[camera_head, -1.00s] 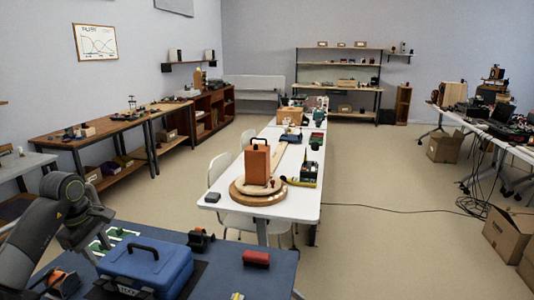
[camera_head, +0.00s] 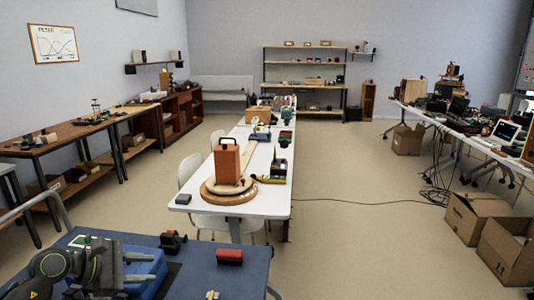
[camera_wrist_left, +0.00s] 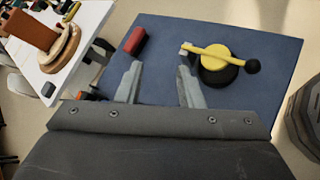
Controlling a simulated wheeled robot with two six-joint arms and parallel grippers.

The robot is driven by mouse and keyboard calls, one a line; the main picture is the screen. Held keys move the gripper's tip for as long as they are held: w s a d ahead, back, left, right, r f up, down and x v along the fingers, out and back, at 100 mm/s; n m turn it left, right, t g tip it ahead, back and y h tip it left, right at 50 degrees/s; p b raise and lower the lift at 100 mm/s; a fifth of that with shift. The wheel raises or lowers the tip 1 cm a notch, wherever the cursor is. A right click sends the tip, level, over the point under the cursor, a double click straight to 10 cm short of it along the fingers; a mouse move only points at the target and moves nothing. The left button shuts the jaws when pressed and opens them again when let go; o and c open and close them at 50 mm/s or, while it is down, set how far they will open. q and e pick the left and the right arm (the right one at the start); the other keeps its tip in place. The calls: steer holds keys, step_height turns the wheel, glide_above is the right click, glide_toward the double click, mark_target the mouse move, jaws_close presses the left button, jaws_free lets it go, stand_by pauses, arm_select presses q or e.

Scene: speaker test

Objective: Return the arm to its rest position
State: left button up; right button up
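My left arm comes in at the lower left of the head view, with its gripper (camera_head: 122,270) in front of a blue toolbox (camera_head: 154,282) that it partly hides. In the left wrist view the two grey fingers of the left gripper (camera_wrist_left: 157,75) stand apart with nothing between their tips. They are above a blue table top (camera_wrist_left: 160,30). I cannot tell the height from this view. My right gripper is in neither view.
A red block (camera_head: 229,257) and a small black device (camera_head: 173,242) stand on the blue table. A yellow-and-black crank (camera_wrist_left: 215,58) lies to the right in the wrist view.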

arm_select(q)
steer(key=s+d+r+n+t+h, duration=0.35)
steer(key=r+n+t, duration=0.25)
steer(key=n+t, duration=0.55)
steer(key=s+a+f+n+g+y, duration=0.2)
steer(key=s+a+f+n+y, duration=0.55)
steer(key=n, duration=0.85)
steer(key=s+a+f+n+g+y, duration=0.2)
steer(key=s+a+f+n+y, duration=0.15)
steer(key=n+y, duration=0.95)
steer(key=s+d+f+n+g+h, duration=0.35)
steer(key=s+f+n+g, duration=0.3)
steer(key=s, duration=0.45)
steer(key=s+d+f+n+g+h, duration=0.3)
steer(key=s+d+f+n+g, duration=0.25)
steer(key=s+f, duration=0.4)
step_height(320, 180, down, 22)
steer(key=a, duration=0.3)
steer(key=s+d+f+g, duration=0.1)
steer(key=s+f+g, duration=0.1)
steer(key=s+f, duration=1.3)
steer(key=shift+s+d+f, duration=0.3)
steer(key=shift+s+f, duration=0.05)
steer(key=shift+f, duration=0.45)
